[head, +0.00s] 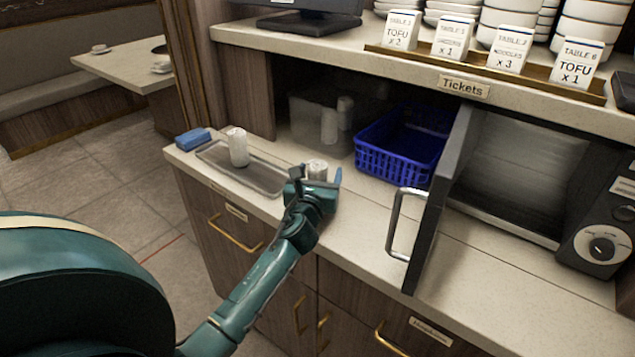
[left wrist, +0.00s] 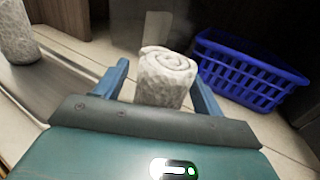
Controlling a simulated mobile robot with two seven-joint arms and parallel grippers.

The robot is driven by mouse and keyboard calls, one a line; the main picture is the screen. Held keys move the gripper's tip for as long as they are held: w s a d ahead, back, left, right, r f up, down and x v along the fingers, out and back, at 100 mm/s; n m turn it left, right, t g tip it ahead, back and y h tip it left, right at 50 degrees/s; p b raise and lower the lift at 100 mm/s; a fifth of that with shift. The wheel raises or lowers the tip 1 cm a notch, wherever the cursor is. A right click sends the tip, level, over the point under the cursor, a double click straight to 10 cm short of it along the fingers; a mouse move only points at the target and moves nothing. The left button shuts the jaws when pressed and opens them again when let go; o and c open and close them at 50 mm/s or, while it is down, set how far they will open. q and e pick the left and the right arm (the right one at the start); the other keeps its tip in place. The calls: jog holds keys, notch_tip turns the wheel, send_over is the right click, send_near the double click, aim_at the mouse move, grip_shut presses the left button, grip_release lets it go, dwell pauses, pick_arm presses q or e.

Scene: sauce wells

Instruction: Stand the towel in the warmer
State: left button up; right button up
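A white rolled towel (head: 317,168) stands upright on the counter; it also shows in the left wrist view (left wrist: 163,78). My left gripper (head: 312,178) is low over the counter, its two blue fingers (left wrist: 160,90) open on either side of this towel, with a gap visible at the left finger. A second rolled towel (head: 238,148) stands on a shallow grey tray (head: 262,178). A clear-sided box (head: 300,122) at the back holds upright white rolls. An appliance with a dial (head: 601,246) has its door (head: 437,200) open. I cannot tell which of these two is the warmer. My right gripper is out of view.
A blue plastic basket (head: 398,160) stands behind the gripper, left of the open door. A blue block (head: 193,139) lies at the counter's left end. A shelf (head: 330,50) with ticket cards and bowls overhangs the back. Bare counter (head: 350,225) lies right of the gripper.

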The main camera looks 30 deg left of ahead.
pick_arm(q)
jog(key=c, duration=1.1)
